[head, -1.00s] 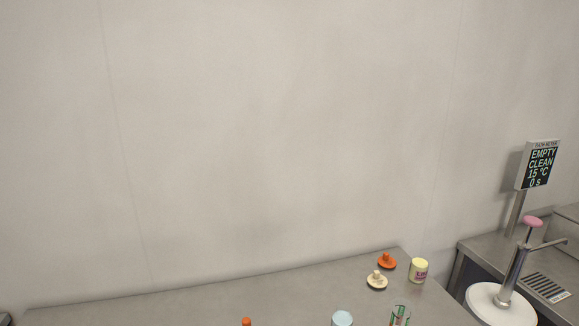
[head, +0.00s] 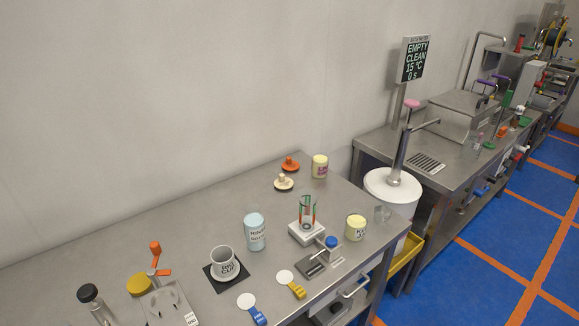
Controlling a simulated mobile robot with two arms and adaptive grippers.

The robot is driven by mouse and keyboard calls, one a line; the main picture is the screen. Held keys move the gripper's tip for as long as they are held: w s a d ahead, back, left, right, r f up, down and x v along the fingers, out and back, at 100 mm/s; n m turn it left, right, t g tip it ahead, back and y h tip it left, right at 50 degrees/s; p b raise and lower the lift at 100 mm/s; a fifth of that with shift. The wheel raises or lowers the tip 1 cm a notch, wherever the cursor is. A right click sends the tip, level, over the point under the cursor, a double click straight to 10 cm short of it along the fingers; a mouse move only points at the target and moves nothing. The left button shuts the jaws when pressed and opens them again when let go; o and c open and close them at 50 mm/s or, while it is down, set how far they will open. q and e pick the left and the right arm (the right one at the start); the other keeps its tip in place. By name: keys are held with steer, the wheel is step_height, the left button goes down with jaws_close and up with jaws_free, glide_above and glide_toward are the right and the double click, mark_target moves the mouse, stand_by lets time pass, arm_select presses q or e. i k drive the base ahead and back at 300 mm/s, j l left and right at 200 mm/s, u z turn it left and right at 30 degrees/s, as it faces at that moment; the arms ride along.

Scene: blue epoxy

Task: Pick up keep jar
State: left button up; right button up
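A pale yellow jar (head: 355,228) with dark lettering stands upright near the right front edge of the steel bench. Its label is too small to read surely, but may be the keep jar's. Another pale yellow jar (head: 320,167) with a pink label stands at the bench's far corner. Neither of my grippers is in view.
A scale with a glass (head: 307,212) stands left of the nearer jar. A block with a blue knob (head: 331,242) is close by. A light blue canister (head: 255,231) and a cup (head: 223,262) stand further left. A white drum with a pump (head: 390,190) stands beyond the bench edge.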

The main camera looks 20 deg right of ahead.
mark_target(356, 219)
steer(key=z, duration=1.35)
